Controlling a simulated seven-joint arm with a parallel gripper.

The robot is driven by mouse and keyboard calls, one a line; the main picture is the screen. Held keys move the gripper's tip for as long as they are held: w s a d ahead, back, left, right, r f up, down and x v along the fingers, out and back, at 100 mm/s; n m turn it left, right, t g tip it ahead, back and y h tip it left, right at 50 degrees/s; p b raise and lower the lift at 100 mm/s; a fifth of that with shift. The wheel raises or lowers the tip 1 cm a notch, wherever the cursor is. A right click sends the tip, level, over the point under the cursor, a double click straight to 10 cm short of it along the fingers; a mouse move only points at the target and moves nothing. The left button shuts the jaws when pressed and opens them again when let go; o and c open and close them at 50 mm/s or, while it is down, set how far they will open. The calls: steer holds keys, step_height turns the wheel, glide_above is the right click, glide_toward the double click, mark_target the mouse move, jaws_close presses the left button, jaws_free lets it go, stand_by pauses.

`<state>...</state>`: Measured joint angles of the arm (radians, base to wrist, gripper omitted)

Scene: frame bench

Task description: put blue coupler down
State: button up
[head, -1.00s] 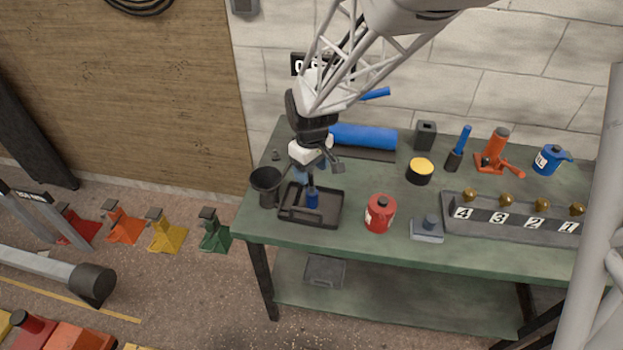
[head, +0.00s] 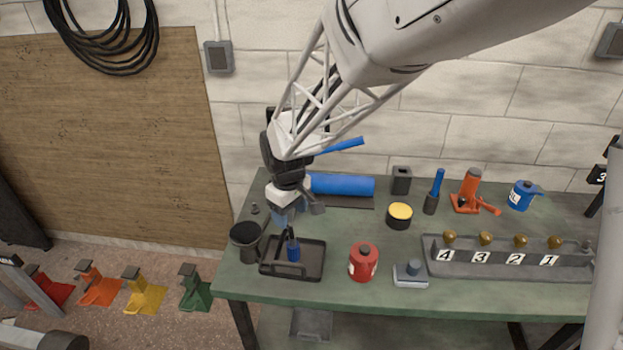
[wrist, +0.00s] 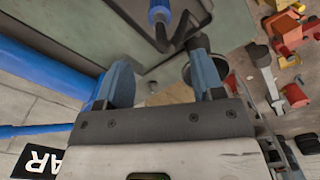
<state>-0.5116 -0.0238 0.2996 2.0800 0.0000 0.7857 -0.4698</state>
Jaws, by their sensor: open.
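The blue coupler (head: 293,252) is a small blue cylinder, standing in the black tray (head: 322,262) at the left end of the green bench. It also shows at the top edge of the wrist view (wrist: 160,12), partly cut off. My gripper (head: 289,228) is just above the tray, close over the coupler in the head view. In the wrist view its two blue-sided fingers (wrist: 162,60) are apart with nothing between them, and the coupler lies beyond their tips. The exact gap between fingertips and coupler cannot be told.
A dark funnel-topped cup (head: 247,240) stands left of the tray, and a red can (head: 363,262) stands right. Behind are a blue roll (head: 342,184) and a yellow-topped tin (head: 399,215). A numbered rack (head: 510,262) fills the right side.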

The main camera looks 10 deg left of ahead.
steer(key=shift+d, duration=0.1)
steer(key=s+d+r+m+t, duration=0.1)
steer(key=s+d+r+m, duration=0.2)
steer(key=s+d+r, duration=0.35)
steer(key=s+d+r+m, duration=0.2)
steer(key=s+d+r, duration=0.1)
steer(key=d, duration=0.6)
steer(key=s+d+r+m+t, duration=0.1)
steer(key=s+d+r+m, duration=0.3)
steer(key=d, duration=0.4)
steer(key=s+d+r+m, duration=0.1)
steer(key=s+d+m, duration=0.1)
steer(key=s+d, duration=0.4)
steer(key=s, duration=0.4)
steer(key=shift+d+r+t, duration=0.2)
steer(key=shift+t, duration=0.1)
